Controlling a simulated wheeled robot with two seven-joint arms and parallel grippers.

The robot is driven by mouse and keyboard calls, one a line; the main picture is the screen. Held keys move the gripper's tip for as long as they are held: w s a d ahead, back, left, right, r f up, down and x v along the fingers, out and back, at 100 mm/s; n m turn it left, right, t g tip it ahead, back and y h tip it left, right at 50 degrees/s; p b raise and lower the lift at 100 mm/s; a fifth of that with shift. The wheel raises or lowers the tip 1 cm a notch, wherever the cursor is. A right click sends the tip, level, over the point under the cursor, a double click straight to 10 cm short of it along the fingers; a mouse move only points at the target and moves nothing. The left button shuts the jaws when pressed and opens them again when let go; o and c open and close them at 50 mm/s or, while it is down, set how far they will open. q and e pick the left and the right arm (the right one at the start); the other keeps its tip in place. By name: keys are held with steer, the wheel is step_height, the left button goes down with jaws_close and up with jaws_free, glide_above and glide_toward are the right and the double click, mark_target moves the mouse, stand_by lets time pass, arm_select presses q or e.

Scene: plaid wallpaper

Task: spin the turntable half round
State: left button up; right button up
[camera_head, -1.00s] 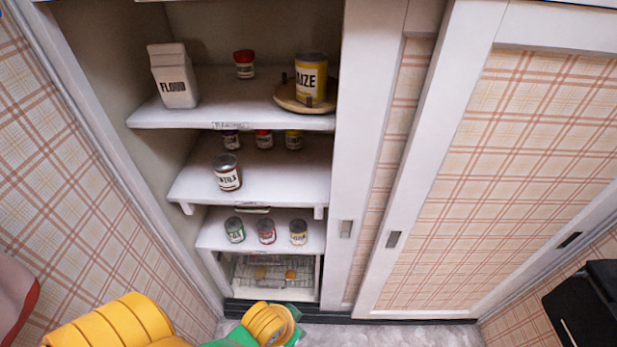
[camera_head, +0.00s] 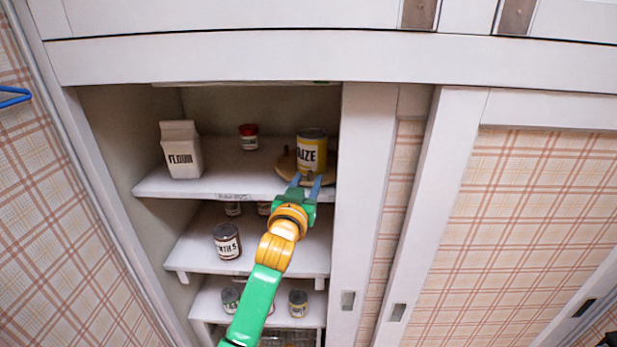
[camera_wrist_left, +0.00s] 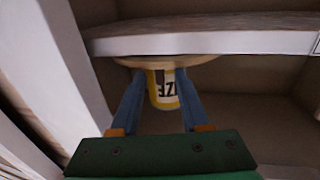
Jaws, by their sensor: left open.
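The turntable (camera_head: 285,168) is a round wooden disc on the right of the top shelf, close to the cupboard's right upright. A yellow can lettered "AIZE" (camera_head: 312,150) stands on it. A small dark peg (camera_head: 286,150) shows at its far left. My left gripper (camera_head: 307,181) is open at the turntable's front edge, its blue fingers pointing in toward the can. The wrist view looks upside down: the turntable rim (camera_wrist_left: 170,62) and can (camera_wrist_left: 162,92) show between the spread fingers (camera_wrist_left: 159,76). I cannot tell whether the fingers touch the disc.
A flour carton (camera_head: 181,150) and a red-lidded jar (camera_head: 249,137) share the top shelf (camera_head: 225,180). Cans stand on lower shelves, including a larger one (camera_head: 227,241). The cupboard upright (camera_head: 360,210) is close on the right. The shelf's front middle is clear.

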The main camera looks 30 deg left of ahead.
arm_select(q)
steer(key=shift+w+a, duration=0.25)
steer(key=shift+w, duration=0.45)
steer(key=shift+s, duration=0.1)
jaws_close()
steer(key=shift+f, duration=0.1)
stand_by(0.8)
